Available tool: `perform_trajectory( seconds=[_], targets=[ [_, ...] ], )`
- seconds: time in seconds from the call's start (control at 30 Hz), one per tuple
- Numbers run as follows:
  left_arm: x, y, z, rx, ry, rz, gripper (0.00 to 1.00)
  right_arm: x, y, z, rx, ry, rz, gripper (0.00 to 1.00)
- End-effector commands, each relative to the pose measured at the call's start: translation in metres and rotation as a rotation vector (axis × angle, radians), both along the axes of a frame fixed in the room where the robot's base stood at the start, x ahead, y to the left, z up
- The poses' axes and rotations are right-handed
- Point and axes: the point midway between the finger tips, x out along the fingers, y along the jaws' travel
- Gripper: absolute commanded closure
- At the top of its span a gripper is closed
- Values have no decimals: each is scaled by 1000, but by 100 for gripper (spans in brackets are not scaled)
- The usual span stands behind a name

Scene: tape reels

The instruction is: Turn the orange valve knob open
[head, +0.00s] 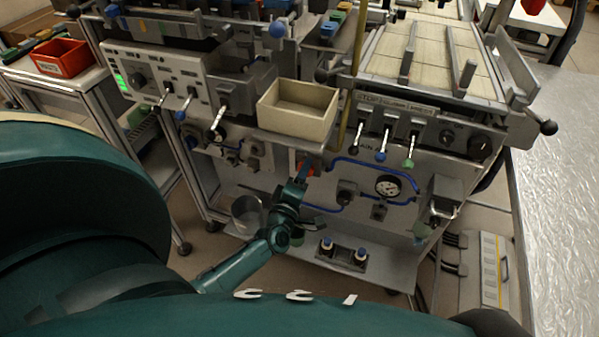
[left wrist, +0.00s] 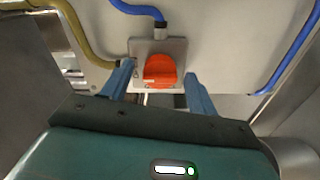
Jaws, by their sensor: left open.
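The orange valve knob (left wrist: 160,71) sits on a light square plate (left wrist: 142,48) on the machine's front panel, with a blue hose running into the plate's top. In the left wrist view my left gripper (left wrist: 158,80) is open, its blue fingers standing to the left and right of the knob. A gap shows between the knob and the right finger; whether the left finger touches it I cannot tell. My right gripper is not in view.
A cream open box (head: 299,108) juts out above the valve. Blue hoses and a pressure gauge (head: 388,186) lie to its right.

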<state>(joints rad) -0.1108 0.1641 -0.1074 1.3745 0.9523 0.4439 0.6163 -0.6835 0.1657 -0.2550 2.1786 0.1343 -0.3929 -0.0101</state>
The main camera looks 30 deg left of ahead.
Motion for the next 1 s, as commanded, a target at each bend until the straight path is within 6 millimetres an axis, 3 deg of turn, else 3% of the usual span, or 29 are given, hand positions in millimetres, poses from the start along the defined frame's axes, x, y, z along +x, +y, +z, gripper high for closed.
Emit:
perform_trajectory(
  seconds=[0.17,0.6,0.8,1.0],
  targets=[
    [-20,-5,-1,-1,3,1,41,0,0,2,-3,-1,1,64],
    [-109,-26,-1,-1,4,0,41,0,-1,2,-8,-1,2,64],
    [-126,-30,-1,-1,2,-1,41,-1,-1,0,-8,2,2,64],
    [-127,-31,0,0,0,0,41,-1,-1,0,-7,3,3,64]
  ],
)
